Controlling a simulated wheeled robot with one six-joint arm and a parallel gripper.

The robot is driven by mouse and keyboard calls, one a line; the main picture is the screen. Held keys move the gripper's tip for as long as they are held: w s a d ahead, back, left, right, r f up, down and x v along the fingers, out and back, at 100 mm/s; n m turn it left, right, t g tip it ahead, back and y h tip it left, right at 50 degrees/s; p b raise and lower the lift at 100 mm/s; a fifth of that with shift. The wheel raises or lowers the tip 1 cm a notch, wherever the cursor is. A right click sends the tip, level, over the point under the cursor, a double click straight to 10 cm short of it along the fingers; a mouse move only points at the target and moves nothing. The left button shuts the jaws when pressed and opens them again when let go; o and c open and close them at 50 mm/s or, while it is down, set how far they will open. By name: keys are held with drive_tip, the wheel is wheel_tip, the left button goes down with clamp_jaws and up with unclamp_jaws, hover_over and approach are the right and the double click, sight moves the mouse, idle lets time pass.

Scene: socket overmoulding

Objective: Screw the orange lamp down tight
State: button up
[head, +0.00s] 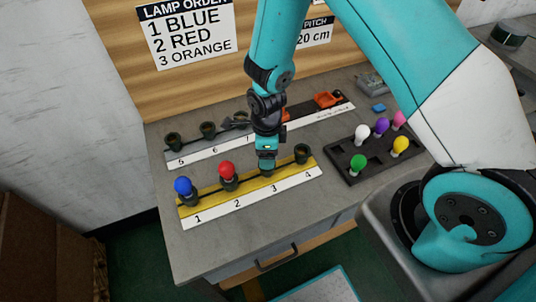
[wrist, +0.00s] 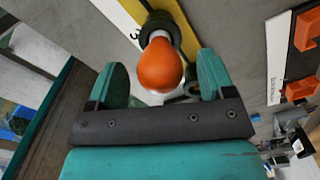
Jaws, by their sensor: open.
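The orange lamp (wrist: 160,66) shows in the wrist view, its white base toward the dark socket (wrist: 158,24) at position 3. I cannot tell how deep its base sits in the socket. My gripper (wrist: 165,85) has its two teal fingers apart, one on each side of the lamp, with gaps visible. In the head view my gripper (head: 267,160) is over position 3 of the yellow strip (head: 230,189) and hides the orange lamp. A blue lamp (head: 184,188) stands in socket 1 and a red lamp (head: 227,171) in socket 2. Socket 4 (head: 302,153) is empty.
A black tray (head: 338,161) at the right holds green, yellow, white, purple and pink lamps. A second strip (head: 190,157) with sockets runs behind. Orange parts (head: 327,99) lie at the back. The lamp order sign (head: 186,33) reads blue, red, orange.

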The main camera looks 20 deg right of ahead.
drive_tip(key=n, duration=0.5)
drive_tip(key=shift+n, duration=0.3)
drive_tip(key=n, duration=1.7)
drive_tip(key=c, duration=0.9)
